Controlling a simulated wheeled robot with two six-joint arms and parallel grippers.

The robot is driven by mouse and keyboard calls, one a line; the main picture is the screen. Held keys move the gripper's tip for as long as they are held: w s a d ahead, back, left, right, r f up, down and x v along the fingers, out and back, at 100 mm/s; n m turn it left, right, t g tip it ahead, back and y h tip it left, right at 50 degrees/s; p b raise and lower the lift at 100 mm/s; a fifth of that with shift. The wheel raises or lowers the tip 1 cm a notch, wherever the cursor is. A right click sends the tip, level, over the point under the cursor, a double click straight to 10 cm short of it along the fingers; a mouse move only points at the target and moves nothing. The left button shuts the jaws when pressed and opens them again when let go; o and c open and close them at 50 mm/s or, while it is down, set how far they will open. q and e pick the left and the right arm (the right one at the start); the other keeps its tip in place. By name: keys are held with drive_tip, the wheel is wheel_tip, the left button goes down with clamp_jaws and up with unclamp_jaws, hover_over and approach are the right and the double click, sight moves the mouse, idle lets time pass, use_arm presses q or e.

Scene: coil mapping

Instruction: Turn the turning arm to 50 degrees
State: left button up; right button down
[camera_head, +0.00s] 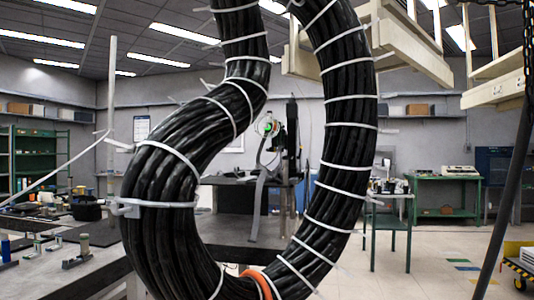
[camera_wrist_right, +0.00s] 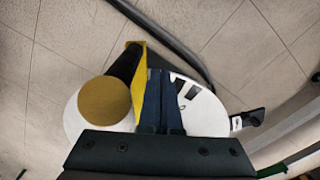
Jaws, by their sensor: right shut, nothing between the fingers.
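A thick coil of black cables (camera_head: 165,165), bound with white ties, loops through the middle of the head view. An orange band (camera_head: 262,283) wraps it at the bottom. I cannot pick out the turning arm for certain, nor read any angle. My right gripper (camera_wrist_right: 163,80) shows only in the right wrist view. Its dark fingers are together and empty, pointing at a yellow plate (camera_wrist_right: 143,75). A black cylinder (camera_wrist_right: 126,62) and a round gold-topped part (camera_wrist_right: 104,100) lie left of the fingers. A white slotted disc (camera_wrist_right: 203,108) lies to the right. I cannot tell whether the fingers touch these parts. My left gripper is not in view.
A grey workbench (camera_head: 60,272) with small parts stands at the left. A dark table (camera_head: 232,228) is behind the coil. A green table (camera_head: 446,182) stands at the back right. Beige beams (camera_head: 395,50) hang above. Tiled floor (camera_head: 430,262) is open at the right.

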drive_tip(key=shift+d, duration=0.1)
drive_tip(key=shift+w+d, duration=0.15)
drive_tip(key=shift+d, duration=0.45)
drive_tip(key=shift+w+d, duration=0.15)
drive_tip(key=shift+d, duration=0.45)
drive_tip(key=shift+d, duration=0.1)
drive_tip(key=shift+w+d, duration=0.2)
drive_tip(key=shift+d, duration=0.35)
drive_tip(key=shift+w+d, duration=0.2)
drive_tip(key=shift+d, duration=0.4)
drive_tip(key=shift+w+d, duration=0.25)
drive_tip(key=shift+d, duration=0.35)
drive_tip(key=shift+w+d, duration=0.2)
drive_tip(key=shift+d, duration=0.35)
